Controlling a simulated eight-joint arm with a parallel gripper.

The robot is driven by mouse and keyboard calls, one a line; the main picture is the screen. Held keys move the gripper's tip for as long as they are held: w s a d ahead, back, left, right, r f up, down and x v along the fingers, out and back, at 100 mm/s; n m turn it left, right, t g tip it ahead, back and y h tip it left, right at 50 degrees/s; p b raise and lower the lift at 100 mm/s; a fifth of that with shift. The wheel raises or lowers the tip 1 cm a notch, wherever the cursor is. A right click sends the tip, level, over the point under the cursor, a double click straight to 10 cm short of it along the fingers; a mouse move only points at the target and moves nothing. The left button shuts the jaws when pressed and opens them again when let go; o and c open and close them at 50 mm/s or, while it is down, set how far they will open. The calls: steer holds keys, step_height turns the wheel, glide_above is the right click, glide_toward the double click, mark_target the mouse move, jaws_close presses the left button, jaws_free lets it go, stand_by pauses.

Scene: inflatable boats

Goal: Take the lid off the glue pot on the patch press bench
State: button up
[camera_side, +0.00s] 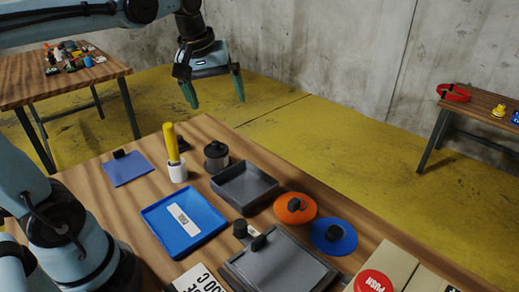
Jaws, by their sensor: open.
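A small dark grey pot (216,157), which looks like the glue pot, stands upright on the wooden bench (105,213) near its back edge. A dark lid (215,147) with a small knob sits on top of it. My gripper (214,101) hangs in the air above and behind the bench, fingers pointing down. Its two green fingers are wide apart with nothing between them. It is well clear of the pot and lid.
Close left of the pot, a yellow-handled tool (171,143) stands in a white cup (177,171). A grey tray (245,187), blue tray (160,218), orange disc (295,208), blue disc (334,238), grey knobbed plate (280,268) and red button (373,282) fill the bench.

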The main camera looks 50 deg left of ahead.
steer(key=s+d+f+m+t, duration=0.3)
steer(key=s+d+f+m, duration=0.3)
steer(key=f+m, duration=0.3)
steer(key=shift+d+t+h, duration=0.3)
steer(key=shift+d+t, duration=0.1)
steer(key=shift+d, duration=0.05)
steer(key=shift+s, duration=0.1)
step_height(320, 180, up, 4)
steer(key=m+g, duration=0.3)
steer(key=g, duration=0.4)
glide_above(216, 142)
steer(key=shift+a+f, duration=0.1)
steer(key=shift+f, duration=5.9)
steer(key=c, duration=1)
